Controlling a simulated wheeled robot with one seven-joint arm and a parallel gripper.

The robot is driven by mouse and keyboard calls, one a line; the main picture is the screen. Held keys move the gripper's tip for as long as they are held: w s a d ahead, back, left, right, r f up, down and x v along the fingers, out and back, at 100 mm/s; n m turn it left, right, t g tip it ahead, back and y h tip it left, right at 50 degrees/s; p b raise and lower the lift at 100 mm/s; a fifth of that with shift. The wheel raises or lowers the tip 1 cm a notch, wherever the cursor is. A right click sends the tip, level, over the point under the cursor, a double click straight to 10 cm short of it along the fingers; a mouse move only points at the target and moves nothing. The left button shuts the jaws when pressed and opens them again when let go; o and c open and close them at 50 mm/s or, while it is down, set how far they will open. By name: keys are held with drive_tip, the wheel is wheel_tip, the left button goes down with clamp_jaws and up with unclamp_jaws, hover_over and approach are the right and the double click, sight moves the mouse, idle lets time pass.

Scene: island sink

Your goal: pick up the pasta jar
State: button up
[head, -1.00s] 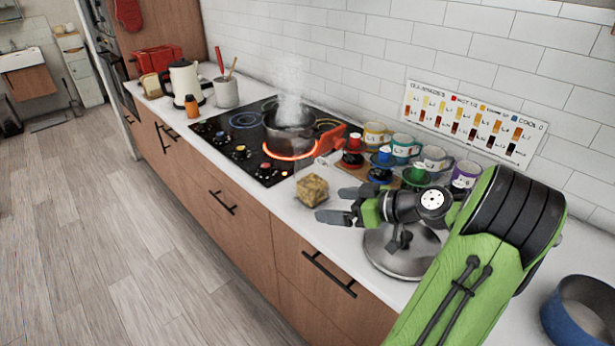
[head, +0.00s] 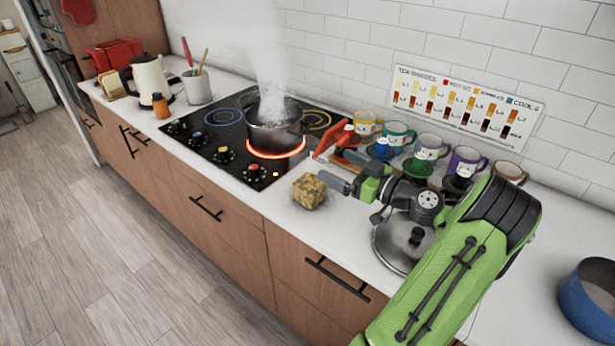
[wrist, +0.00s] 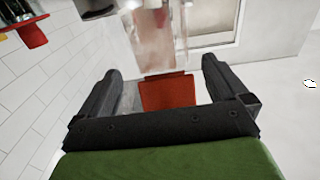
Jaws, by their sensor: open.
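The pasta jar looks like a clear glass jar with yellow pasta (head: 309,191) at its bottom and an orange-red lid (head: 331,138) on top. It stands on the white counter, just in front of the cooktop. Its glass walls are hard to make out. My gripper (head: 332,165) is open, at the jar's right side, with its fingers toward the upper part. In the wrist view, an orange-red piece (wrist: 168,92), apparently the lid, shows between the two spread fingers. I cannot tell whether either finger touches the glass.
A steaming pot (head: 273,125) sits on a glowing burner of the black cooktop (head: 205,140), behind and left of the jar. Several mugs (head: 430,148) stand along the wall. A round metal lid (head: 388,245) lies below my arm. A blue bowl (head: 590,292) is at right.

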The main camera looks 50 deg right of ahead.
sight(298, 147)
drive_tip(key=w, duration=0.6)
drive_tip(key=w+a, duration=0.1)
drive_tip(key=w, duration=0.2)
drive_tip(key=shift+w, duration=0.4)
drive_tip(key=shift+s, duration=0.1)
drive_tip(key=shift+c, duration=0.8)
drive_tip(key=c, duration=1.4)
drive_tip(key=shift+c, duration=1.1)
drive_tip(key=shift+r, duration=0.1)
